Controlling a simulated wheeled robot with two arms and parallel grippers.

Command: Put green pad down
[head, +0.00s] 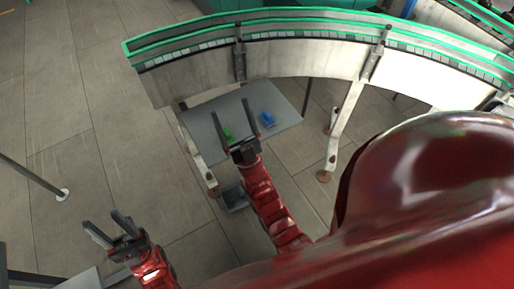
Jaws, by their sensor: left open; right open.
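The small green pad (228,134) shows between the fingers of my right gripper (231,108), close to the left finger. It appears to lie on the grey table (205,137), but part of it is hidden by the gripper. My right gripper is open, its fingers reaching over the table. My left gripper (101,218) is open and empty, low at the left over the floor, well apart from the table.
A blue object (267,118) lies on the grey table to the right of my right gripper. A curved conveyor (300,52) with green rails runs behind and above the table on pale legs. A grey box-like thing (235,198) sits below the table. Floor at the left is mostly clear.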

